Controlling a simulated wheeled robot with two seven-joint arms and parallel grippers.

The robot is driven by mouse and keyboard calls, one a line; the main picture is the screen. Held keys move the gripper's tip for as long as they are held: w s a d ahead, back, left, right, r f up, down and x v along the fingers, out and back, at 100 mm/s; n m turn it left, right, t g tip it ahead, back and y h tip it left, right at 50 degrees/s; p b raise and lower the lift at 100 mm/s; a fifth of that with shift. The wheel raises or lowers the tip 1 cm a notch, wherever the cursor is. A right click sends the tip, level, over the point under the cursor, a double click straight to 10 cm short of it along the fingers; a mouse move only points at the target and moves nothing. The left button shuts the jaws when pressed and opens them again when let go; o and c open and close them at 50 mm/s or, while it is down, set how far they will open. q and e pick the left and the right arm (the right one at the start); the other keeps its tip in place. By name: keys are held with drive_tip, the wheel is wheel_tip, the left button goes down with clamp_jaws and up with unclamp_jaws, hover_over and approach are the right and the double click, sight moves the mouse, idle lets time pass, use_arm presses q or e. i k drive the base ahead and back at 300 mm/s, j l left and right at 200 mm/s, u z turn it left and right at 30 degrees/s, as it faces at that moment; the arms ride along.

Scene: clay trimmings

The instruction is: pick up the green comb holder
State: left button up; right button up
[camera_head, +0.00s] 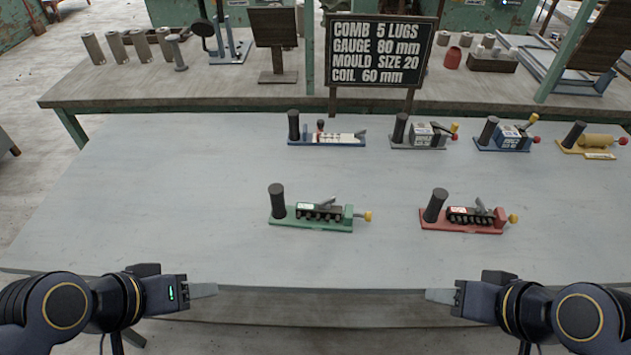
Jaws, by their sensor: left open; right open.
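The green comb holder (310,223) lies on the grey table, left of centre in the front row. It has a green base, an upright black cylinder at its left end, a dark toothed block in the middle and a yellow knob at its right end. My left gripper (216,290) is at the table's front edge, open and empty, in front and to the left of the holder. My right gripper (428,295) is at the front edge on the right, open and empty. Both are apart from the holder.
A red holder (462,229) stands to the right in the front row. Behind are a blue-based holder with a white block (327,139), a grey holder (418,142), a blue holder (503,146) and a yellow one (590,151). A sign (378,52) stands behind them. The table's left and front are clear.

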sight(302, 215)
drive_tip(key=l+u, duration=0.25)
drive_tip(key=l, duration=0.4)
drive_tip(key=l+u, duration=0.25)
drive_tip(key=l, duration=0.4)
drive_tip(key=k, duration=0.05)
